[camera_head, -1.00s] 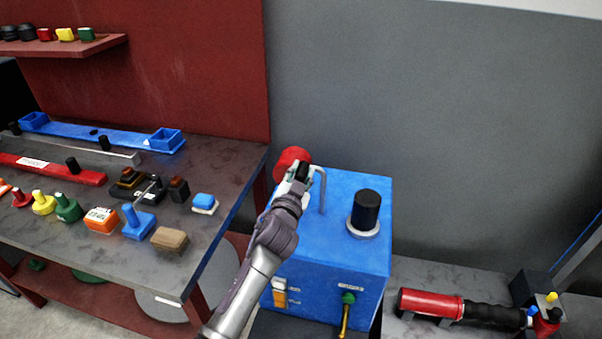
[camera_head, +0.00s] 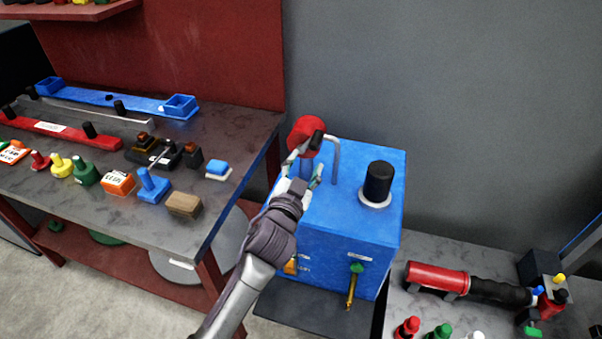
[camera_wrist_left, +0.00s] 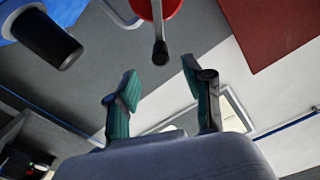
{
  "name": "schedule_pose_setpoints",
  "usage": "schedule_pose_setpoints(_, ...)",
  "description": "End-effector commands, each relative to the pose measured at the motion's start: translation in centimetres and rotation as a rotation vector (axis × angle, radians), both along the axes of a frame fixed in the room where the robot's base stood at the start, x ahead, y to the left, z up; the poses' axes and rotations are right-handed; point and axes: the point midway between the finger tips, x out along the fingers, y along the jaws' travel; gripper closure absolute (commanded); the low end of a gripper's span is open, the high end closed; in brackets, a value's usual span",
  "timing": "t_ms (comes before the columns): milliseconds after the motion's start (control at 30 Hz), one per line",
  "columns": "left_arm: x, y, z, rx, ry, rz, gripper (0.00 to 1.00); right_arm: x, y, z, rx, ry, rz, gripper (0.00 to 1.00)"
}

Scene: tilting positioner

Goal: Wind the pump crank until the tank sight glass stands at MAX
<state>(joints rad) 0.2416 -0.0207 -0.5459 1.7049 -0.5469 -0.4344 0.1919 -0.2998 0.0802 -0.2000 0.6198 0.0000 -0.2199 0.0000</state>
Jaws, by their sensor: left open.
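The pump crank appears to be the red round part (camera_head: 305,131) with a short black handle (camera_head: 317,141), above the left back of the blue box (camera_head: 350,222). My left gripper (camera_head: 303,172) is open and empty, just below the handle in the head view. In the left wrist view, the black-tipped handle (camera_wrist_left: 160,52) hangs from the red part (camera_wrist_left: 155,7). It lies beyond the open fingertips (camera_wrist_left: 160,78), and I see no contact. I cannot make out a sight glass or MAX mark. My right gripper is not in view.
A black cylinder (camera_head: 378,183) and a grey bent pipe (camera_head: 335,160) stand on the blue box. A green-topped brass tap (camera_head: 353,285) is on its front. A workbench (camera_head: 235,150) with several knobs and blocks is at left. A red cylinder (camera_head: 437,277) lies at right.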

Motion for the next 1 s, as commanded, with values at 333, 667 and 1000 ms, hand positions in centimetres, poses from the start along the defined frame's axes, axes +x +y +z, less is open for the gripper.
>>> schedule_pose_setpoints(333,-2.8,0.9,0.0,0.000,-0.001,0.000,0.48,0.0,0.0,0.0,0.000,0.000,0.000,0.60)
schedule_pose_setpoints(667,-2.7,1.1,-1.5,0.007,0.026,0.003,0.48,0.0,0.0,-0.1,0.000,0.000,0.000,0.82)
schedule_pose_setpoints(1000,-9.2,8.3,-31.6,0.074,0.584,0.084,0.48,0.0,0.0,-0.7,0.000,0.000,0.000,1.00)
